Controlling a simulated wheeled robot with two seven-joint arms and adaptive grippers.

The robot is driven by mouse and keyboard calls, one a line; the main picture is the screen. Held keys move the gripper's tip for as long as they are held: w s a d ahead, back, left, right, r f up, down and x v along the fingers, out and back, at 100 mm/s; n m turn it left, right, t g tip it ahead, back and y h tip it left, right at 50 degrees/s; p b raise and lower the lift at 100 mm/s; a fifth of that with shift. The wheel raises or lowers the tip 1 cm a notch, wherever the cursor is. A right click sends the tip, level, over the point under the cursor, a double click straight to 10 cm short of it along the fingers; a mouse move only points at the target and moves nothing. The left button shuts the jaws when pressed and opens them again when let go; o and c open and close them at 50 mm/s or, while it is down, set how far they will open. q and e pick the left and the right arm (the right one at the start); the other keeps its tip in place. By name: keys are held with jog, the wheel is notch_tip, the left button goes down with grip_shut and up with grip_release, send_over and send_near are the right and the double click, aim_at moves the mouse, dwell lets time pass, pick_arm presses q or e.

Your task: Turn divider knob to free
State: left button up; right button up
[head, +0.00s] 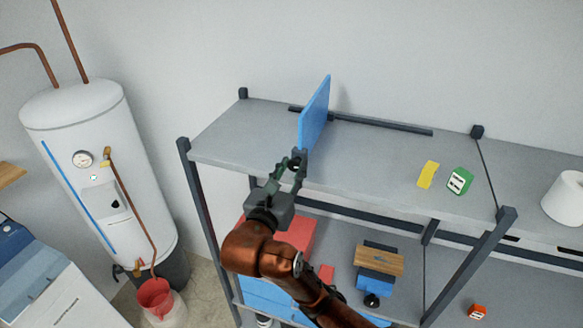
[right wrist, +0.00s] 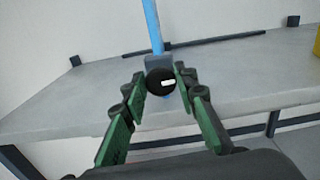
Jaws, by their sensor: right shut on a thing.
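The blue divider (head: 315,112) stands upright on the grey upper shelf (head: 380,165). Its lower part also shows in the right wrist view (right wrist: 152,28). A round black knob (right wrist: 161,80) sits on a grey block at the divider's front end. A short white mark on the knob lies nearly level, right of its centre. My right gripper (right wrist: 160,75) is shut on the knob, one green finger on each side. In the head view the right gripper (head: 289,164) reaches the divider's base at the shelf's front edge and mostly hides the knob. My left gripper is out of view.
A dark rail (head: 380,124) runs along the back of the shelf. A yellow piece (head: 428,175) and a green box (head: 459,181) lie to the right. Dark posts (head: 197,190) bound the shelf. A white water heater (head: 95,160) stands at left.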

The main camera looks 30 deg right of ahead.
jog(key=n+p, duration=0.3)
jog(key=n, duration=0.2)
jog(key=shift+r, duration=0.1)
jog(key=n+p, duration=0.3)
jog(key=shift+n+p, duration=0.75)
jog(key=shift+n, duration=0.45)
jog(key=n, duration=0.2)
jog(key=shift+w+f+n, duration=0.1)
jog(key=shift+f+n, duration=0.1)
jog(key=shift+n, duration=2.1)
jog(key=o, duration=1.1)
jog(key=shift+w+f, duration=0.1)
